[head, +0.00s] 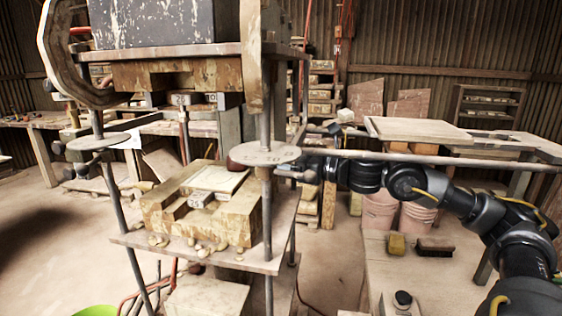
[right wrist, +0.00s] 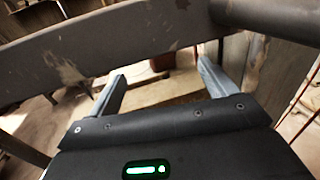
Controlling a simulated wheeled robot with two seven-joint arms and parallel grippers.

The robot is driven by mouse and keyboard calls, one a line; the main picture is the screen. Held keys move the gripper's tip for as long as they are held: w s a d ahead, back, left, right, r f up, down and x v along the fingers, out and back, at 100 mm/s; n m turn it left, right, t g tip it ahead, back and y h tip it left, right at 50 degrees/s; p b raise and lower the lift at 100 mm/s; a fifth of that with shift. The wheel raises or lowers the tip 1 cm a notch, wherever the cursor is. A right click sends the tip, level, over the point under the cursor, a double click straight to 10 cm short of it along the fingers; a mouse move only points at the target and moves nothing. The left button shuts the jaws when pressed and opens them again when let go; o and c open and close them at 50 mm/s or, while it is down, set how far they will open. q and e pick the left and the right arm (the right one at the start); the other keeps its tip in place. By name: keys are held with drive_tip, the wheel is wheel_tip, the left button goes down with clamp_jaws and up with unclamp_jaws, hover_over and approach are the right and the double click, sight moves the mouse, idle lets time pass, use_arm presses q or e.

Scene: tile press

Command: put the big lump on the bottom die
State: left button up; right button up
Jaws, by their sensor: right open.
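The bottom die (head: 238,214) is a worn wooden block on the press's lower shelf, with a pale recess (head: 215,178) on top. A dark reddish-brown lump (head: 235,164) shows at the die's far right side, partly hidden by a round metal disc; I cannot tell whether it touches the die. My right gripper (head: 284,169) is beside the press's right post, partly hidden by the disc. In the right wrist view its two fingers (right wrist: 162,72) are apart, with pale wood and a reddish-brown patch beyond them. My left gripper is not in view.
The press's upper block (head: 215,75) hangs above the die. Metal posts and discs (head: 264,154) stand close to my right gripper. Small clay bits (head: 205,247) lie on the shelf's front. A bench with a brush (head: 436,247) and a yellow block (head: 396,244) is right.

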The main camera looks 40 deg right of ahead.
sight(223, 178)
drive_tip(key=p+x, duration=0.4)
drive_tip(key=x, duration=0.4)
drive_tip(key=shift+w+a+r, duration=0.1)
drive_tip(key=shift+w+a, duration=0.15)
drive_tip(key=shift+w, duration=0.1)
drive_tip(key=shift+x, duration=0.9)
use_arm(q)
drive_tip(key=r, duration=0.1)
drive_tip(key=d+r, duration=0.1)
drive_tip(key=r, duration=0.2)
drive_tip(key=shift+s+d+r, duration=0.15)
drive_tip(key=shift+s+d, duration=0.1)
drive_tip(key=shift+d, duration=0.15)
use_arm(e)
drive_tip(key=shift+c, duration=0.2)
